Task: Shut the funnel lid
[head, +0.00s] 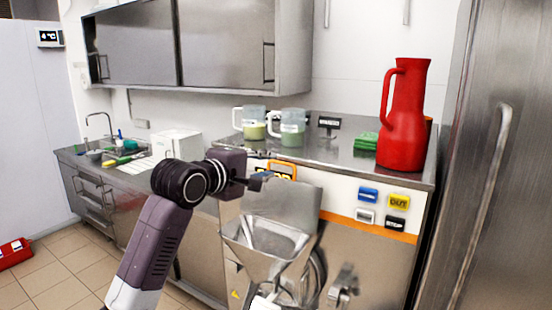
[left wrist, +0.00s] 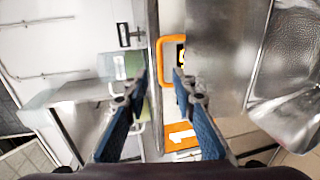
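The funnel (head: 262,252) is a steel hopper on the front of the batch freezer (head: 372,262), open at the top. Its lid (head: 298,203) is a flat grey steel plate standing raised behind the funnel. An orange loop (head: 284,164) shows at the lid's top edge. In the left wrist view the loop (left wrist: 163,62) borders the lid (left wrist: 222,55), with the funnel (left wrist: 290,115) at the right. My left gripper (head: 262,181) is beside the lid's upper left corner. Its fingers (left wrist: 160,82) are apart, with nothing gripped between them. My right gripper is not in view.
On the freezer's top stand a red jug (head: 404,120), two clear pitchers (head: 291,128) and a small black sign (head: 328,123). Buttons (head: 368,195) are on the front at right. A tall steel door (head: 500,160) bounds the right; a sink counter (head: 75,160) is at left.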

